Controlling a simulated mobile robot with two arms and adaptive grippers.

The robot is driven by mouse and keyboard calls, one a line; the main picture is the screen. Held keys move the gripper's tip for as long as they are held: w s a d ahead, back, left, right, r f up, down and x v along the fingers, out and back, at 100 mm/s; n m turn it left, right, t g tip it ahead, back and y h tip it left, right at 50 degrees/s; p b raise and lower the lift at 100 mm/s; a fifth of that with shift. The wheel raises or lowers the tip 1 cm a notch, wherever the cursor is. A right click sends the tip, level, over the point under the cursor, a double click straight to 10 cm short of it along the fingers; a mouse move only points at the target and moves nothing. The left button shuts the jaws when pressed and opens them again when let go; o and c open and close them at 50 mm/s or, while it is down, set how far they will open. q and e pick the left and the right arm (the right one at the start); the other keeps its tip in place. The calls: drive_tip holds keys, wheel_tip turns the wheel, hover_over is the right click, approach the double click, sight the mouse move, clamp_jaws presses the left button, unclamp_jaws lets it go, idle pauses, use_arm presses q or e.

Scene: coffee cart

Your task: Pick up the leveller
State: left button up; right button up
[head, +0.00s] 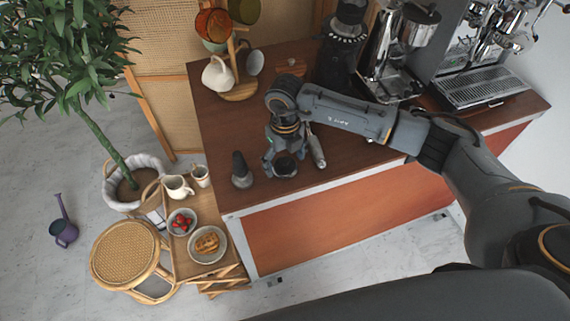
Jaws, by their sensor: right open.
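A dark, round, short thing (285,168), which looks like the leveller, stands on the brown counter (340,170) near its front edge. My right gripper (281,157) is open and points down right at it, with its fingers at the sides of the thing's upper part. I cannot tell whether the fingers touch it. The gripper hides part of its far side. My left gripper is not in view.
A dark tamper-like tool (241,172) stands just left of my gripper, and a slim grey tool (317,150) is close on its right. A mug stand (240,91), grinder (341,45) and espresso machine (485,80) stand farther back. The front-right counter is clear.

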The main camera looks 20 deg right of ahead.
drive_tip(key=c, duration=1.3)
drive_tip(key=shift+c, duration=0.3)
drive_tip(key=shift+r, duration=0.15)
